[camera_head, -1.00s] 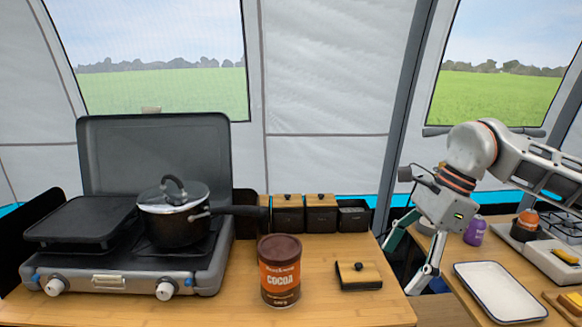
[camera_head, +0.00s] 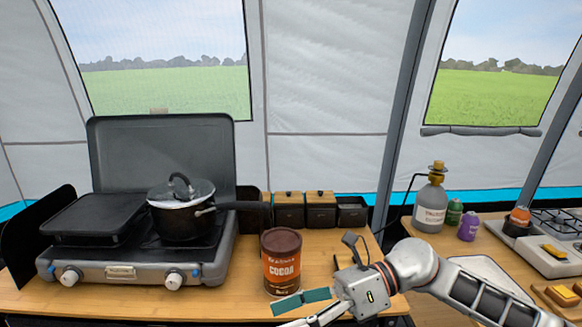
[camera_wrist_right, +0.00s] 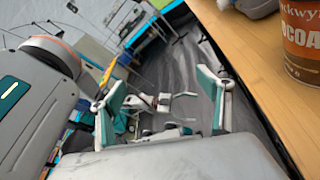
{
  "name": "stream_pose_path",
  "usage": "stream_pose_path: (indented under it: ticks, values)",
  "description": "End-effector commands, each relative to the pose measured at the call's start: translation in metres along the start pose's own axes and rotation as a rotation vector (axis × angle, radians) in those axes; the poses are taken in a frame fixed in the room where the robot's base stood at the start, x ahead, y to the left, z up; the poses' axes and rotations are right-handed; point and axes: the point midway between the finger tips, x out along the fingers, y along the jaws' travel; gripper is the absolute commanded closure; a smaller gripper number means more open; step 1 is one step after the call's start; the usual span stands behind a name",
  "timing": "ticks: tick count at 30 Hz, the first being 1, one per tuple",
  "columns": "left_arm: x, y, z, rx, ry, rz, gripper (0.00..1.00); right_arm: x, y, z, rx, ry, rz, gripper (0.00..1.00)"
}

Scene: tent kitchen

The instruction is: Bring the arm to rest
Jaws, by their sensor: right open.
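My right arm comes in from the lower right in the head view. Its gripper (camera_head: 292,313) is low at the front edge of the wooden counter (camera_head: 225,306), pointing left, open and empty. It is in front of the brown cocoa tin (camera_head: 282,264), which stands upright. In the right wrist view the two teal-padded fingers (camera_wrist_right: 163,92) are spread apart with nothing between them, above the dark floor. The cocoa tin (camera_wrist_right: 302,45) shows at the upper right there, apart from the fingers. My left gripper is in neither view.
A camping stove (camera_head: 130,272) with a lidded pot (camera_head: 180,215) stands at the left. Several black containers (camera_head: 320,214) line the counter's back. A bottle (camera_head: 430,205) and a white tray (camera_head: 490,270) are on the right table, the tray partly behind my arm.

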Motion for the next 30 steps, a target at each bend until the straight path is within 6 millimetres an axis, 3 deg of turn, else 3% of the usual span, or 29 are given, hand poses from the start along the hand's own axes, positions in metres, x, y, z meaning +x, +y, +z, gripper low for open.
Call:
stream_pose_path:
  ticks: [3, 7, 12, 17, 20, 23, 26, 30]
  values:
    - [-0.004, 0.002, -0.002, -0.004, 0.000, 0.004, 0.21, 0.019, 0.011, 0.013, 0.164, -0.202, 0.064, 0.23]
    - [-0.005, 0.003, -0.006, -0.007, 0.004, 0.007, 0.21, 0.024, 0.010, 0.025, 0.365, -0.418, 0.116, 0.23]
    - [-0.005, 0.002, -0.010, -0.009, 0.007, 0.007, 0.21, 0.011, -0.007, 0.028, 0.661, -0.701, 0.164, 0.23]
    - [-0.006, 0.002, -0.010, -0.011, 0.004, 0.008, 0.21, -0.013, -0.037, 0.006, 0.967, -0.962, 0.189, 0.23]
    - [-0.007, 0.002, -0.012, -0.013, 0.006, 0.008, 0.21, -0.030, -0.059, -0.023, 1.167, -1.123, 0.196, 0.23]
    - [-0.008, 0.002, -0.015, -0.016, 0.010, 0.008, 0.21, -0.047, -0.079, -0.064, 1.373, -1.282, 0.194, 0.23]
    - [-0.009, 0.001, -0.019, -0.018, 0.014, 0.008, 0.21, -0.062, -0.095, -0.118, 1.581, -1.442, 0.180, 0.23]
    - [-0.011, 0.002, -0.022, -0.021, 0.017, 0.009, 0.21, -0.078, -0.102, -0.210, 1.873, -1.663, 0.146, 0.23]
